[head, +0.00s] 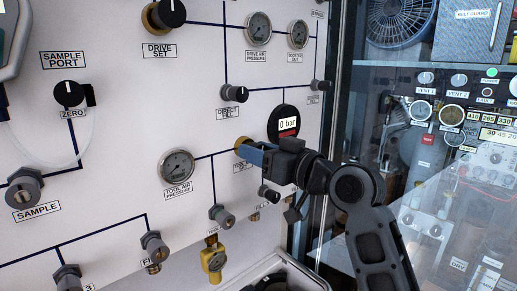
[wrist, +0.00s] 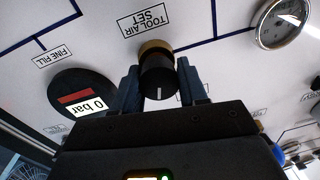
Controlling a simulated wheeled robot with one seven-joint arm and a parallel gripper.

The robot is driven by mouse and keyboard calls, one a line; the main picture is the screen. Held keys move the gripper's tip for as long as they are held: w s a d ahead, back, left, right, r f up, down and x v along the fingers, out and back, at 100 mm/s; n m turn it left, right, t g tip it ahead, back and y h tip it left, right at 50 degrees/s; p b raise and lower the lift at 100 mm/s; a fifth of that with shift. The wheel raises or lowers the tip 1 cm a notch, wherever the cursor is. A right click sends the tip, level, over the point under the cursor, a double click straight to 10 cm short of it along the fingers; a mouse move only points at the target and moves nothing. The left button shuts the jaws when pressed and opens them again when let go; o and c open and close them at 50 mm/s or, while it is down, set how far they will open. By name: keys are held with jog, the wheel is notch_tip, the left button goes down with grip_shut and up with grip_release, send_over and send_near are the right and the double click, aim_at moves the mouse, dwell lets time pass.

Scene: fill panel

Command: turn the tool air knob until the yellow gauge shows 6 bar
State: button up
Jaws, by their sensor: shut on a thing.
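The black tool air knob (wrist: 157,72) with a brass collar sits under the TOOL AIR SET label in the wrist view. Its white mark points down in that picture. My gripper (wrist: 158,84) is shut on the knob, one blue finger on each side. In the head view my gripper (head: 250,153) hides most of the knob, leaving some brass collar (head: 241,143) showing.
The silver-rimmed TOOL AIR PRESSURE gauge (head: 177,166) is left of my gripper. A black digital gauge (head: 284,123) reading 0 bar is just above it. A glass-fronted cabinet (head: 440,150) stands right of my arm.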

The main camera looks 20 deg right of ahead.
jog(key=shift+d+r, duration=0.15)
jog(key=shift+r, duration=0.05)
jog(key=o, duration=0.8)
jog(key=shift+o, duration=1)
jog(key=shift+f, duration=0.1)
jog(key=b+v, duration=0.1)
jog(key=v, duration=0.6)
jog(key=shift+s+b, duration=0.35)
jog(key=shift+d, duration=0.1)
